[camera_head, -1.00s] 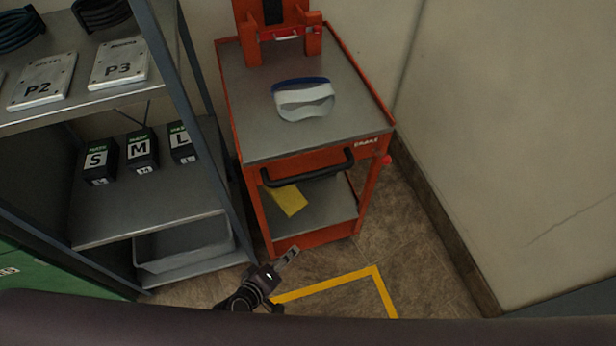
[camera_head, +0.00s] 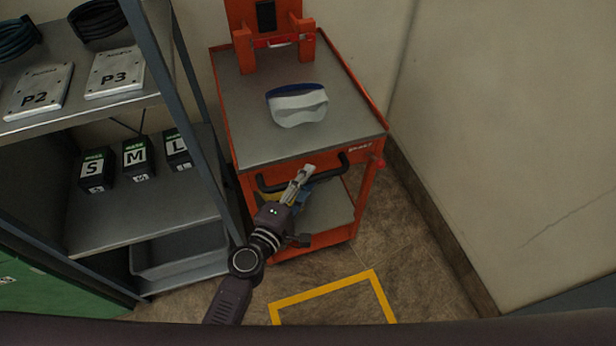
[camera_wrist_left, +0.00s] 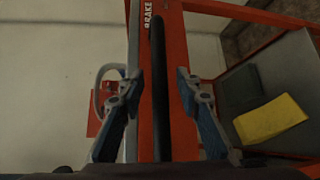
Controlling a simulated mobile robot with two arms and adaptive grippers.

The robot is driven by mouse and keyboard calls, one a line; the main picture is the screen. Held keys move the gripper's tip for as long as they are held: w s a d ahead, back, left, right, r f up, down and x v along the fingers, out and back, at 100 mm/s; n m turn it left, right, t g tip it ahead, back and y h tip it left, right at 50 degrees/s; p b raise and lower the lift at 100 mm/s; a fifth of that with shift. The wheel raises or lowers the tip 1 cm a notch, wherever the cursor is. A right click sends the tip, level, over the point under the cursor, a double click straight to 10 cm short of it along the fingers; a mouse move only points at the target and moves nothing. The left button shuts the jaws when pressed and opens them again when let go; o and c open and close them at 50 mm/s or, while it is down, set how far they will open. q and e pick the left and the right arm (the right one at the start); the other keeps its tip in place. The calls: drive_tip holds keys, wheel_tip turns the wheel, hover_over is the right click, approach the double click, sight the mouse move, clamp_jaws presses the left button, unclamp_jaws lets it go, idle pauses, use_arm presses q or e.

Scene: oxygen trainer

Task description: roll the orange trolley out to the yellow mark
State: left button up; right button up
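The orange trolley (camera_head: 300,243) stands against the back wall beside the shelving, with a black push handle (camera_head: 331,169) across its front. The yellow mark (camera_head: 372,272) is an angled tape outline on the floor in front of it. My left gripper (camera_head: 299,182) is at the handle and covers part of it in the head view. In the left wrist view the handle (camera_wrist_left: 160,95) runs between the two open fingers, with a gap on each side. My right gripper is not in view.
A goggle-like item (camera_head: 297,104) lies on the trolley top. A red knob (camera_head: 379,162) sticks out at the trolley's right front, near a BRAKE label. A yellow item (camera_wrist_left: 270,119) lies on the lower shelf. The grey shelving (camera_head: 150,224) stands close on the left.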

use_arm(q)
drive_tip(key=shift+w+d+f, duration=0.1)
drive_tip(key=shift+w+d, duration=0.1)
drive_tip(key=shift+w, duration=0.2)
drive_tip(key=shift+c, duration=0.5)
clamp_jaws()
